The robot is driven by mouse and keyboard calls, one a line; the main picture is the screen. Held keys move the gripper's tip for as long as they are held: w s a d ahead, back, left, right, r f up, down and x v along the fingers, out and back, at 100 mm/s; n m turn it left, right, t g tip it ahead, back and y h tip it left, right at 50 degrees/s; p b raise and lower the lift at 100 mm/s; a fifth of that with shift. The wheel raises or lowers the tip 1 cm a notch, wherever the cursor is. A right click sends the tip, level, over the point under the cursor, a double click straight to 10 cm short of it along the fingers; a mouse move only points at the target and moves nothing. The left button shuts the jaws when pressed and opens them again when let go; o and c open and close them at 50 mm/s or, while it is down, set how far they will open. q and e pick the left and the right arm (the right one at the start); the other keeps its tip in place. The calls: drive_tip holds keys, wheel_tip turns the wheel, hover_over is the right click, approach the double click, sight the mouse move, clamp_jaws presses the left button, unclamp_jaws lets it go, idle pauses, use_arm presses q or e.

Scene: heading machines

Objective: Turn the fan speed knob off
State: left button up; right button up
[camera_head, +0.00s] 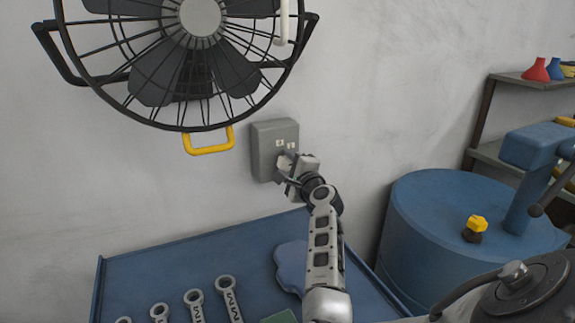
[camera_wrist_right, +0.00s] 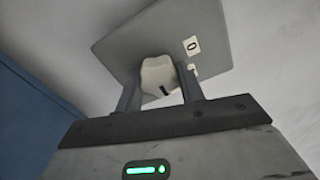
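The fan speed knob (camera_wrist_right: 160,75) is a pale grey knob with a dark pointer mark, on the front of a grey wall box (camera_head: 263,138). In the right wrist view the box (camera_wrist_right: 125,45) carries a white label with a "0" (camera_wrist_right: 192,45) up and right of the knob. My right gripper (camera_head: 285,164) is at the box front; in the wrist view its two fingers (camera_wrist_right: 160,88) stand on either side of the knob and appear to press on it. In the head view the gripper hides most of the knob. My left gripper is not in view.
A black wall fan (camera_head: 190,60) with a yellow handle (camera_head: 208,149) hangs above left. A blue bench top (camera_head: 180,262) with several wrenches (camera_head: 230,295) and a blue cloth-like piece (camera_head: 291,265) lies below. A blue drum (camera_head: 425,225) stands right, near shelves (camera_head: 530,80).

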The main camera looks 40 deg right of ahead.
drive_tip(key=shift+n, duration=0.3)
drive_tip(key=shift+o, duration=0.2)
drive_tip(key=n+b, duration=0.1)
drive_tip(key=n, duration=0.2)
drive_tip(key=shift+r+n, duration=0.1)
drive_tip(key=shift+n, duration=0.2)
drive_tip(key=n, duration=0.4)
drive_tip(key=shift+r, duration=0.15)
drive_tip(key=n, duration=0.5)
drive_tip(key=shift+a+r, duration=0.1)
drive_tip(key=n+p, duration=0.1)
drive_tip(key=n, duration=0.3)
drive_tip(key=shift+w+a+n, duration=0.1)
drive_tip(key=shift+n, duration=0.2)
drive_tip(key=o, duration=1)
drive_tip(key=shift+c, duration=0.2)
